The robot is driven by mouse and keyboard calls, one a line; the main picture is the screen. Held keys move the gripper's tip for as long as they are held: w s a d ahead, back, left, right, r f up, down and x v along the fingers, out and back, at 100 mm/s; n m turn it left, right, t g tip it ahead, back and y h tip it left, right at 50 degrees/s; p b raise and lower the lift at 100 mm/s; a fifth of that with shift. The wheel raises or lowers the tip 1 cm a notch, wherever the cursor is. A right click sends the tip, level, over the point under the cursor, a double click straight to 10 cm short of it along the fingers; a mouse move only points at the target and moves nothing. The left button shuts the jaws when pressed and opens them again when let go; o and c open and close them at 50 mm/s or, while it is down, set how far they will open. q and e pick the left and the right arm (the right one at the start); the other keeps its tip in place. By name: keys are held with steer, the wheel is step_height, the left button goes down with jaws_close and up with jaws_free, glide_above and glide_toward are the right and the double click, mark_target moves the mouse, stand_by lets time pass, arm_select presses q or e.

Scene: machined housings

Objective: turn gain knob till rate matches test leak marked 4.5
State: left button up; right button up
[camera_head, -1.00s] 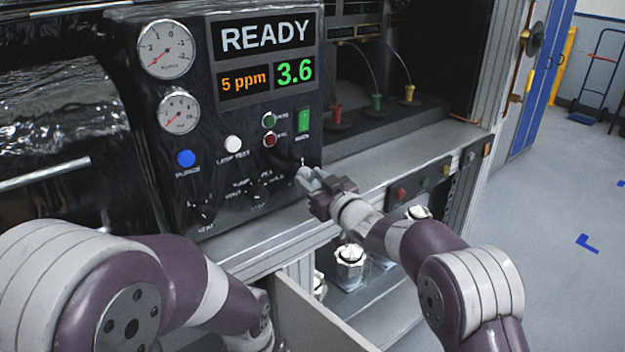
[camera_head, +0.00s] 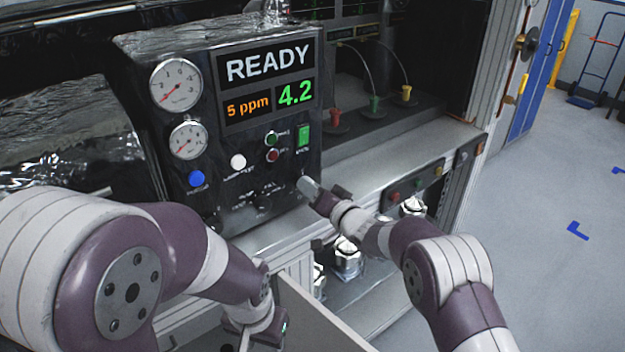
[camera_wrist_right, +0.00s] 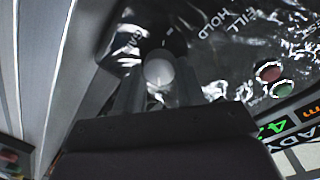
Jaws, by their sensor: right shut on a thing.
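The black control panel (camera_head: 225,110) shows READY, an orange 5 ppm and a green rate readout (camera_head: 295,93) of 4.2. The readout also shows in part in the wrist view (camera_wrist_right: 278,127). My right gripper (camera_head: 308,186) is at the panel's lower right corner, its fingers shut on the gain knob (camera_wrist_right: 158,71). The GAIN lettering shows beside this knob in the wrist view. No 4.5 marking is legible.
Two gauges (camera_head: 176,84) and a blue button (camera_head: 197,178) are left on the panel. A green switch (camera_head: 304,135) sits above my right gripper. Shiny metal fittings (camera_head: 348,258) stand below the ledge. Red, green and yellow plugs (camera_head: 406,94) are in the bay to the right.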

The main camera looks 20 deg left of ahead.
arm_select(q)
steer(key=shift+r+p, duration=1.4)
steer(key=shift+r, duration=0.3)
arm_select(e)
steer(key=shift+d+m+g, duration=0.1)
steer(key=shift+m+g, duration=0.2)
steer(key=shift+m, duration=1.9)
arm_select(q)
steer(key=shift+r, duration=0.1)
arm_select(e)
steer(key=o, duration=1)
steer(key=shift+o, duration=0.2)
arm_select(q)
step_height(320, 180, down, 3)
steer(key=shift+r+b, duration=0.15)
steer(key=shift+b, duration=1.1)
arm_select(e)
steer(key=f+v, duration=0.1)
steer(key=v, duration=1.1)
steer(key=shift+s+d+r, duration=0.15)
steer(key=shift+d+r, duration=0.15)
steer(key=shift+r, duration=0.1)
